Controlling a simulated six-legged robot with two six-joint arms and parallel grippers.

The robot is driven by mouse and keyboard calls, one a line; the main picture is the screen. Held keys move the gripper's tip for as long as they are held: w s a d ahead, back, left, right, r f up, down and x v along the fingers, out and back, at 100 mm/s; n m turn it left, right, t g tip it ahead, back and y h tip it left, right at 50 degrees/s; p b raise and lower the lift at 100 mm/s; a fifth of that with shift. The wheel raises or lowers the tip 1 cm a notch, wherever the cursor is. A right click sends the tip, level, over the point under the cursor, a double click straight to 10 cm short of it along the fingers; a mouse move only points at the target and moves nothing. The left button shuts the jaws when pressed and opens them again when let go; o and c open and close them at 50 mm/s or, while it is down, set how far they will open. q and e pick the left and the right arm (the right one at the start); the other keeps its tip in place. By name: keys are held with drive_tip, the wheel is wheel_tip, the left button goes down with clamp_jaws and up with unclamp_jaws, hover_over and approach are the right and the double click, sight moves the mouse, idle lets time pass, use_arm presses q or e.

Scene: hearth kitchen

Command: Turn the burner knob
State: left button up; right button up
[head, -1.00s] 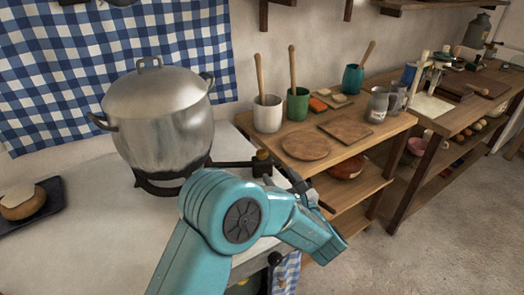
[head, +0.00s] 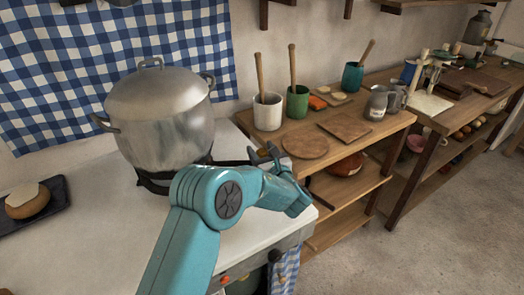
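A dark knob (head: 275,256) sits at the stove's front right, above a hanging checked cloth. Small red-orange parts (head: 224,280) show on the front panel, partly hidden by my arm. A dark bar (head: 230,162) runs right from the burner under the pot to a small dark and brass-coloured fitting. My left gripper (head: 266,153) is beside that fitting at the stove's right edge, beyond its teal wrist. Its dark fingertips are small and overlap the fitting, so I cannot tell their opening or any contact. My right gripper is out of view.
A large lidded metal pot (head: 160,120) stands on the burner. A bread roll on a dark tray (head: 55,190) is at the left. Right of the stove, a wooden table (head: 372,143) holds cups, boards and mugs. The white stove top (head: 95,235) is clear in front.

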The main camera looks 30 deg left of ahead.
use_arm(q)
drive_tip(key=c, duration=0.7)
drive_tip(key=shift+c, duration=0.2)
drive_tip(key=shift+f, duration=0.1)
drive_tip(key=shift+n+g+y+b, duration=0.5)
drive_tip(key=shift+n+g+b, duration=0.1)
drive_tip(key=shift+g, duration=0.2)
drive_tip(key=shift+n+g+y+b, duration=0.4)
drive_tip(key=shift+n+g+y, duration=0.25)
drive_tip(key=shift+g, duration=0.35)
drive_tip(key=shift+n+g+y, duration=0.35)
drive_tip(key=shift+n+g, duration=0.3)
drive_tip(key=shift+g, duration=0.15)
drive_tip(key=shift+n+g+y, duration=0.3)
drive_tip(key=shift+n+g, duration=0.6)
drive_tip(key=shift+g, duration=0.5)
drive_tip(key=shift+n+g, duration=0.3)
drive_tip(key=shift+g, duration=0.1)
